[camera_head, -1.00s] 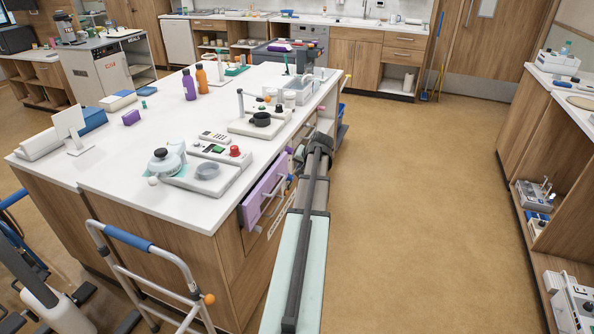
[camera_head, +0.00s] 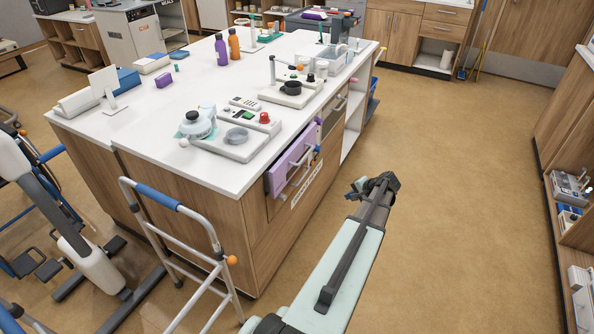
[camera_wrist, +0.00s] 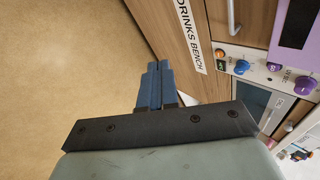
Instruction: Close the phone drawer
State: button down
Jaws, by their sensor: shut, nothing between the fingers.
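A purple drawer front (camera_head: 283,172) with a pale bar handle sits under the white worktop at the near corner of the wooden island. It seems to stand out a little from the cabinet face; how far I cannot tell. No label on it is readable. My gripper (camera_head: 356,187) is to the right of the drawer, over the floor in the picture, apart from the drawer front. In the wrist view its blue fingers (camera_wrist: 153,86) are together and empty. A purple panel (camera_wrist: 299,22) with a dark patch shows at the top right there, away from the fingers.
A DRINKS BENCH label (camera_wrist: 188,37) and a panel with coloured knobs (camera_wrist: 242,67) are on the island side. A walking frame (camera_head: 152,190) stands at the near corner. Kitchen items stand on the worktop (camera_head: 165,115). Floor (camera_head: 450,190) to the right is open.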

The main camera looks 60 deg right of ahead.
aim_at(289, 167)
jog(key=w+a+r+m+t+y, duration=0.2)
jog(key=w+a+r+m+t, duration=0.5)
jog(key=r+m+t, duration=0.5)
jog(key=w, duration=0.4)
jog(key=w+f+m+g, duration=0.1)
jog(key=w, duration=0.4)
jog(key=w+f+m, duration=0.1)
jog(key=w, duration=0.3)
jog(key=shift+w+d+g, duration=0.1)
jog(key=shift+w+g, duration=0.05)
jog(key=shift+g, duration=0.25)
jog(key=shift+w, duration=2.35)
